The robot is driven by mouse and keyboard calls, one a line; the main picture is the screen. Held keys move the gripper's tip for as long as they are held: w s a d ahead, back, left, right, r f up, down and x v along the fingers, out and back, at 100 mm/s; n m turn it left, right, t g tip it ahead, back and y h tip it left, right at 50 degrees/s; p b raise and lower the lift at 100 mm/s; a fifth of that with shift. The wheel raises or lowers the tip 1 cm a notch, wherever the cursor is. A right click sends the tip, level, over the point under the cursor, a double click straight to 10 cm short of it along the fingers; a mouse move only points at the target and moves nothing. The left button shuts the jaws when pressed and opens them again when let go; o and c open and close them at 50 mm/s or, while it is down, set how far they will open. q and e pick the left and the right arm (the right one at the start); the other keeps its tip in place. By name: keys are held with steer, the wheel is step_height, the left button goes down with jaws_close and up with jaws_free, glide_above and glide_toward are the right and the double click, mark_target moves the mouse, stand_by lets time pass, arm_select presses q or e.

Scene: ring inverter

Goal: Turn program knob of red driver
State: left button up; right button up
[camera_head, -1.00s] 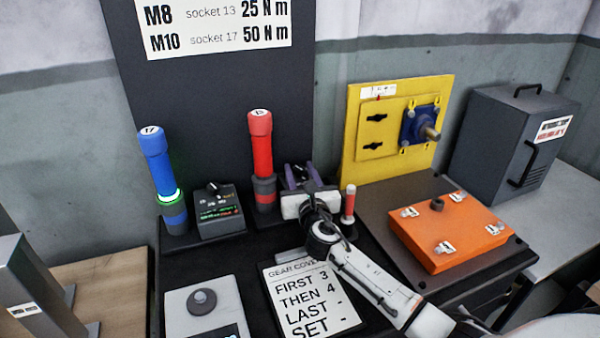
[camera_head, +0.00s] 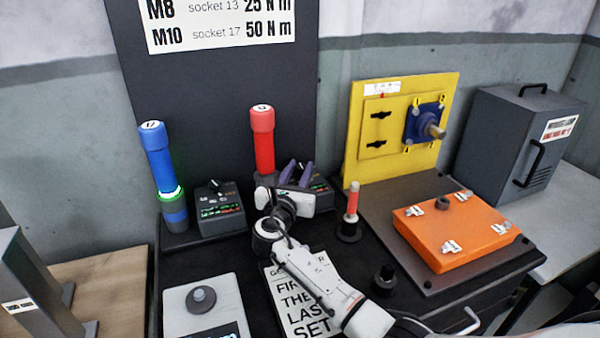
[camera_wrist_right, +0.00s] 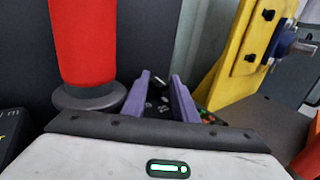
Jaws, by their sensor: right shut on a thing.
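The red driver (camera_head: 263,140) stands upright in its dark holder behind my right gripper; its red body also shows at the left of the right wrist view (camera_wrist_right: 85,45). Its dark program box (camera_head: 319,190) stands to the right of it, partly hidden by my gripper. My right gripper (camera_head: 298,173) has its purple fingers at the top of this box, shut on the program knob. The knob is mostly hidden in the head view. In the right wrist view the fingers (camera_wrist_right: 160,84) stand on both sides of the box's upper face. My left gripper is not in view.
The blue driver (camera_head: 157,160) with a lit green ring and its own box (camera_head: 219,208) stand at left. A small red-handled tool (camera_head: 352,199) stands close right of my arm. A yellow panel (camera_head: 370,150) and an orange cover (camera_head: 450,235) are further right.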

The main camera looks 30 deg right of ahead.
steer(key=o, duration=0.9)
steer(key=shift+o, duration=0.2)
steer(key=shift+t, duration=0.3)
